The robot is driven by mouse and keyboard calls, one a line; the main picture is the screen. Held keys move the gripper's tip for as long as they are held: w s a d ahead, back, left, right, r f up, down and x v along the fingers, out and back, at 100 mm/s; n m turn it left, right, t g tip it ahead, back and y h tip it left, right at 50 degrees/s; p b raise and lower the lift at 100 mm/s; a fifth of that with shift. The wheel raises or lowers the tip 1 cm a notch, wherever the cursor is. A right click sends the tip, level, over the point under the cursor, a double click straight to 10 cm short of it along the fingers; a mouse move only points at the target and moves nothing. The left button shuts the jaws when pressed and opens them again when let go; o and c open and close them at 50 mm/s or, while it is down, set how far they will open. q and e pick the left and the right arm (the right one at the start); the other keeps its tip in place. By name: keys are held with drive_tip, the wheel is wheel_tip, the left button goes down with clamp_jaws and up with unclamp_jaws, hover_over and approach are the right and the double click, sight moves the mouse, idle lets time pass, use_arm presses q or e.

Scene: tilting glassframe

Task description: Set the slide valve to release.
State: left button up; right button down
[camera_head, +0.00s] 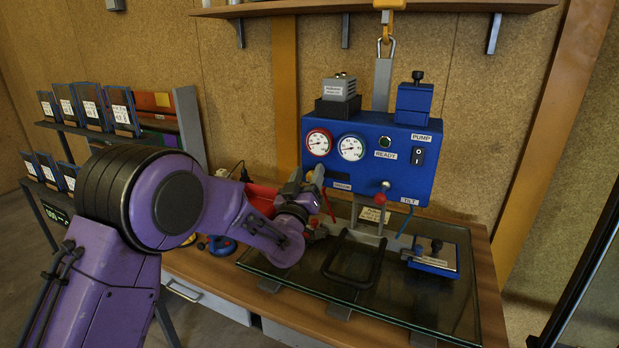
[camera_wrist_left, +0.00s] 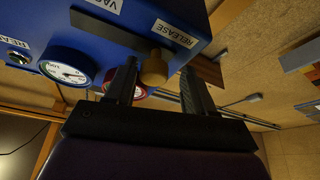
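The blue control box (camera_head: 440,165) hangs over the bench, with gauges and labels on its front. In the left wrist view a brass-coloured knob (camera_wrist_left: 154,69), apparently the slide valve's, stands out from the box near the RELEASE label (camera_wrist_left: 174,33); a VAC… label is partly cut off. My left gripper (camera_wrist_left: 157,88) is open, with one finger on each side of the knob. Contact cannot be made out. In the head view my left gripper (camera_head: 313,188) is at the box's lower left, and the knob is hidden there. My right gripper is not in view.
A glass pane (camera_head: 410,300) lies on the wooden bench (camera_head: 487,270) below the box, with a black handle (camera_head: 352,262) above it. A red-knobbed lever (camera_head: 381,198) stands by the TILT label. A hook (camera_head: 386,45) connects above. Framed panels (camera_head: 90,105) stand on a rack at left.

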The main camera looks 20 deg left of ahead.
use_arm(q)
drive_tip(key=shift+d, duration=0.15)
drive_tip(key=a+b+v, duration=0.1)
drive_tip(key=b+v, duration=0.3)
drive_tip(key=v, duration=0.6)
drive_tip(key=shift+s+d+f, duration=0.2)
drive_tip(key=shift+s+d, duration=0.05)
drive_tip(key=shift+d, duration=0.15)
drive_tip(key=s+a+f+n+g, duration=0.1)
drive_tip(key=s+f+g, duration=0.2)
drive_tip(key=f, duration=0.6)
drive_tip(key=s+a+f+g, duration=0.1)
drive_tip(key=s+f+g, duration=0.2)
drive_tip(key=f, duration=0.6)
drive_tip(key=s+a+f+n+g, duration=0.1)
drive_tip(key=s+f+g, duration=0.2)
drive_tip(key=f, duration=0.5)
drive_tip(key=s+f+g, duration=0.5)
drive_tip(key=s+f, duration=0.5)
drive_tip(key=s, duration=0.4)
drive_tip(key=s+a+f+g+y, duration=0.1)
drive_tip(key=s+f+g, duration=0.3)
drive_tip(key=s+f, duration=0.6)
drive_tip(key=s, duration=0.4)
drive_tip(key=shift+a+f+g, duration=0.25)
drive_tip(key=shift+f+g, duration=0.1)
drive_tip(key=shift+g, duration=0.05)
